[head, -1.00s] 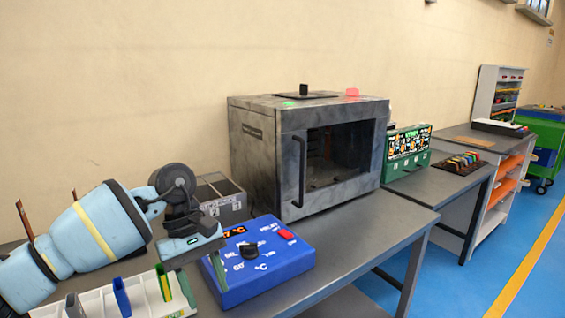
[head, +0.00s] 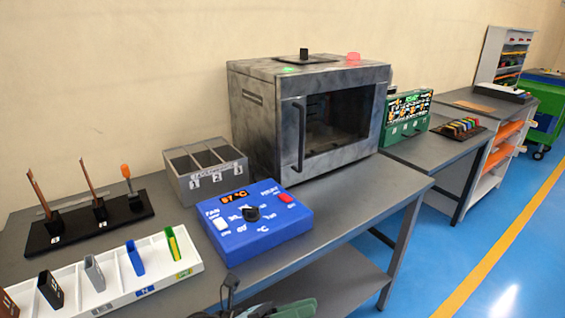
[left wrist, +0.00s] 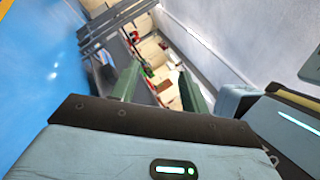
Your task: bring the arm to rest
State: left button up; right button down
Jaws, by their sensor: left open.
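My left gripper (head: 268,306) shows only partly at the bottom edge of the head view, low in front of the bench. In the left wrist view its two green fingers (left wrist: 160,88) stand apart with nothing between them. Much of my left arm is cut off by the head view's lower edge. My right gripper is in neither view.
The bench holds a blue control box (head: 256,222), a grey oven (head: 262,130), a three-slot bin (head: 205,172), a black stand (head: 90,228) with upright pieces, and a white tray (head: 190,262) with coloured parts. Blue floor (head: 480,230) is open at right.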

pick_arm(q)
jog(key=s+a+f+n+t+y+p, duration=0.15)
jog(key=a+f+n+t+y, duration=0.3)
jog(key=n, duration=0.55)
jog(key=s+a+f+n+t+y, duration=0.2)
jog(key=a+f+n+t+y, duration=0.25)
jog(key=n, duration=0.45)
jog(key=s+a+f+n+t+y+p, duration=0.15)
jog(key=a+f+n+t+y, duration=0.3)
jog(key=n, duration=0.55)
jog(key=s+a+f+n+g+y, duration=0.2)
jog(key=s+a+f+n, duration=0.1)
jog(key=s, duration=0.4)
jog(key=s+a+f+n+g+y, duration=0.2)
jog(key=s+a+f+n+g, duration=0.1)
jog(key=s, duration=0.4)
jog(key=s+a+f+n+g+y, duration=0.2)
jog(key=s+a+f+n, duration=0.1)
jog(key=s+f+n, duration=0.2)
jog(key=shift+s+a+f+n, duration=0.35)
jog(key=shift+s+f, duration=0.3)
jog(key=shift+s, duration=0.25)
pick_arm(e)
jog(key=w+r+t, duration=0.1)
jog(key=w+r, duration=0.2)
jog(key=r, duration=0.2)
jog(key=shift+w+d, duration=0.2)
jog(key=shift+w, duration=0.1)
pick_arm(q)
jog(key=shift+o, duration=0.3)
